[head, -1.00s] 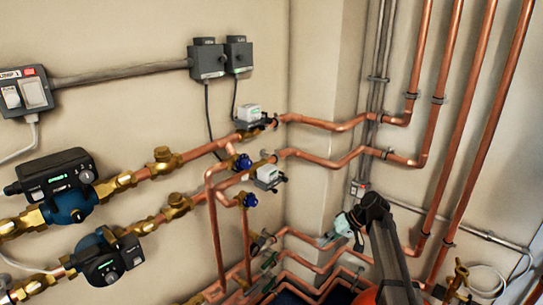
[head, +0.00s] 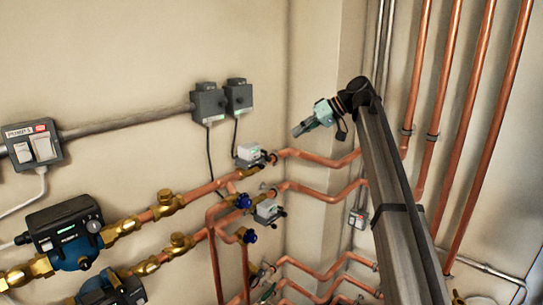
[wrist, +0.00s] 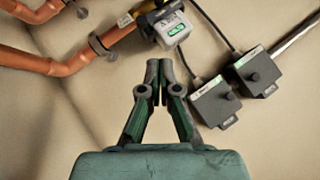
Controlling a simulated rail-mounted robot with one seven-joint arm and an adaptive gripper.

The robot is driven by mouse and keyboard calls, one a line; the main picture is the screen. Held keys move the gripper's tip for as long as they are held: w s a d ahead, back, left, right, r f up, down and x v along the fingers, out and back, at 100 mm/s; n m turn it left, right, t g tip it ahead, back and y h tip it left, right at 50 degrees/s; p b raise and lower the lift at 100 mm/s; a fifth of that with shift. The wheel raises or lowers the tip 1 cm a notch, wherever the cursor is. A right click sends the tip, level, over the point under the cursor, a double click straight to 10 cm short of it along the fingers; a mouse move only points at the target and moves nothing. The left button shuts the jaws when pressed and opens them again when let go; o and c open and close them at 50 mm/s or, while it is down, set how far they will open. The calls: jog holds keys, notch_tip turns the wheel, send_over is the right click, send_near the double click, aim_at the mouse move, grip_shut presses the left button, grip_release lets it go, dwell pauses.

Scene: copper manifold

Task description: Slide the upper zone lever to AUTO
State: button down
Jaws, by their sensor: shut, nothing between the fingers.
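The upper zone valve (head: 250,155) is a white and grey box on the upper copper pipe, left of the wall corner in the head view. A small dark part that may be its lever (head: 272,158) sticks out at its right end. The valve also shows at the top of the wrist view (wrist: 172,30), with a green label; its lever position is not readable. My gripper (head: 298,131) is shut and empty, above and right of the valve in the head view and apart from it. In the wrist view its fingertips (wrist: 159,66) meet below the valve.
A lower zone valve (head: 267,212) sits on the pipe beneath. Two grey control boxes (head: 223,101) with cables hang on the wall at upper left. Pumps (head: 66,233) stand at the left, and vertical copper pipes (head: 470,110) at the right.

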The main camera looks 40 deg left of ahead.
aim_at(261, 167)
dwell(0.3)
jog(key=p+x, duration=0.1)
jog(key=x, duration=0.3)
jog(key=p+x, duration=0.1)
jog(key=x, duration=0.2)
jog(key=d+f+p+x, duration=0.1)
jog(key=x, duration=0.3)
jog(key=shift+s+a+f, duration=0.15)
jog(key=shift+s+f, duration=0.1)
jog(key=shift+s, duration=0.3)
jog(key=shift+s+f+p, duration=0.3)
jog(key=shift+s+f, duration=0.05)
jog(key=shift+f, duration=0.35)
jog(key=shift+a, duration=0.1)
jog(key=shift+s+b, duration=0.3)
jog(key=shift+s, duration=1.3)
jog(key=shift+w, duration=0.1)
